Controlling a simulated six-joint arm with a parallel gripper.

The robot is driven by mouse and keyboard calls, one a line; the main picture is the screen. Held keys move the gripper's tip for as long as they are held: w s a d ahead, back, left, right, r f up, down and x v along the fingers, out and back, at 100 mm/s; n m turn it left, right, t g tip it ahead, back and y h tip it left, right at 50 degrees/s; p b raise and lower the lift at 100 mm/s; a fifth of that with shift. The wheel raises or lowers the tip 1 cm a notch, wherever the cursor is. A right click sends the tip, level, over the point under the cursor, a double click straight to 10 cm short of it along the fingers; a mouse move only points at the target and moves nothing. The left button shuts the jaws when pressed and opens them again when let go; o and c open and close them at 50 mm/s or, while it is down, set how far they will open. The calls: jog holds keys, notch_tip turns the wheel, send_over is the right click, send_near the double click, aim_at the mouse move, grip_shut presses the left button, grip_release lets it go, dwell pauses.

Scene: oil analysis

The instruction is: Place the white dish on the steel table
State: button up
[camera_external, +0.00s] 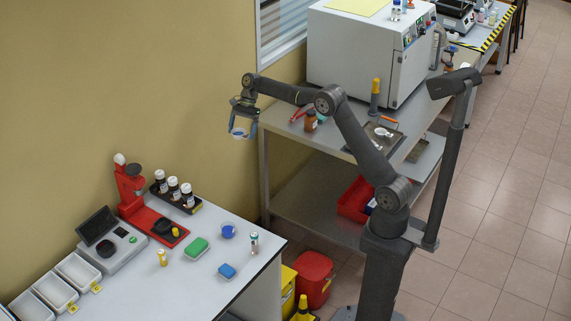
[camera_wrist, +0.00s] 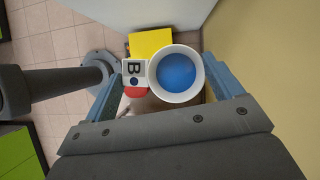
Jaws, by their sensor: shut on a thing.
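My gripper (camera_external: 242,122) is up in the air at the left end of the steel table (camera_external: 328,138), beyond its left edge. It is shut on the white dish, a small round dish with a white rim and blue inside. In the wrist view the dish (camera_wrist: 194,92) sits between the blue-grey fingers of my gripper (camera_wrist: 162,78), with a white tab marked B (camera_wrist: 134,68) on its left side. The exact contact points are hard to see. In the external view the dish is small and partly covered by the fingers.
A white bench (camera_external: 215,285) stands lower left. Yellow and red bins (camera_external: 313,278) stand below.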

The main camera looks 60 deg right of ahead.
jog(key=s+d, duration=0.6)
jog(key=d, duration=0.7)
jog(key=s+d+n, duration=0.1)
jog(key=s+d, duration=0.5)
jog(key=d, duration=0.6)
jog(key=s+d, duration=0.6)
jog(key=d, duration=0.7)
jog(key=s+d+r, duration=0.1)
jog(key=s+d, duration=0.9)
jog(key=s, duration=0.3)
notch_tip(320, 180, down, 9)
jog(key=shift+g, duration=0.3)
jog(key=w+a+f, duration=0.1)
jog(key=w+f, duration=0.1)
jog(key=w, duration=0.1)
jog(key=w+a+f, duration=0.2)
jog(key=w, duration=0.2)
jog(key=w+a+f, duration=0.1)
jog(key=w+f, duration=0.2)
jog(key=w, duration=0.1)
jog(key=shift+a, duration=0.35)
jog(key=shift+w+f, duration=0.1)
jog(key=shift+f, duration=1.85)
